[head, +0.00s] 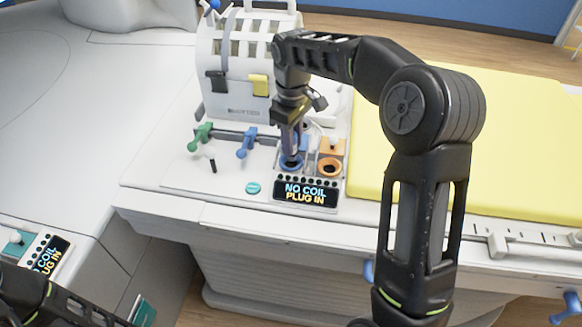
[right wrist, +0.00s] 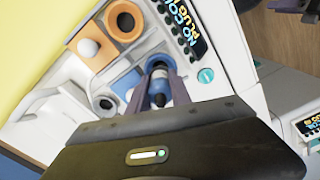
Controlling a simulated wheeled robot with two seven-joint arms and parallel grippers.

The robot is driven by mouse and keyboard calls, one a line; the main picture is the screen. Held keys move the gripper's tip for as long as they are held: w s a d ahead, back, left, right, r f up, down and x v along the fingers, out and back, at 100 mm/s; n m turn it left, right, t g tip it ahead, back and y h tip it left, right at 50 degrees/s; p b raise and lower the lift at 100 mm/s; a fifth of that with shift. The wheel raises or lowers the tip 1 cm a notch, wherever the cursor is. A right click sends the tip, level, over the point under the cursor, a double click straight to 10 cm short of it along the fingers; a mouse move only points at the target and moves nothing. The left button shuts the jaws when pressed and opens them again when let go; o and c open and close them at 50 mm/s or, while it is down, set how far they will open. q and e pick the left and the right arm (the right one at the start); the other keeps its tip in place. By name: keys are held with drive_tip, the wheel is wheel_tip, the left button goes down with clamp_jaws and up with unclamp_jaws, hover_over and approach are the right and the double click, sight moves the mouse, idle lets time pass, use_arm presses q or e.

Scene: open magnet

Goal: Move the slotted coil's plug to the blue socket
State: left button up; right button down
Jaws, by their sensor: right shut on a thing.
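The white slotted coil (head: 247,55) stands at the back of the white table panel, with a black and a yellow clip on its front. My right gripper (head: 290,150) points down over the blue socket (head: 291,164), just left of the orange socket.
The orange socket (head: 330,167) is close on the right. A display (head: 305,192) in front reads "NO COIL PLUG IN". A green handle (head: 201,136) and a blue handle (head: 247,143) stand to the left. A yellow mat (head: 510,140) covers the right side.

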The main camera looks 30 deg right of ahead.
drive_tip(key=shift+f+b, duration=0.95)
drive_tip(key=shift+f, duration=0.8)
drive_tip(key=shift+r, duration=0.1)
drive_tip(key=c, duration=1.1)
unclamp_jaws()
drive_tip(key=shift+r, duration=0.1)
wheel_tip(320, 180, up, 8)
drive_tip(key=shift+f, duration=0.2)
drive_tip(key=shift+s, duration=0.1)
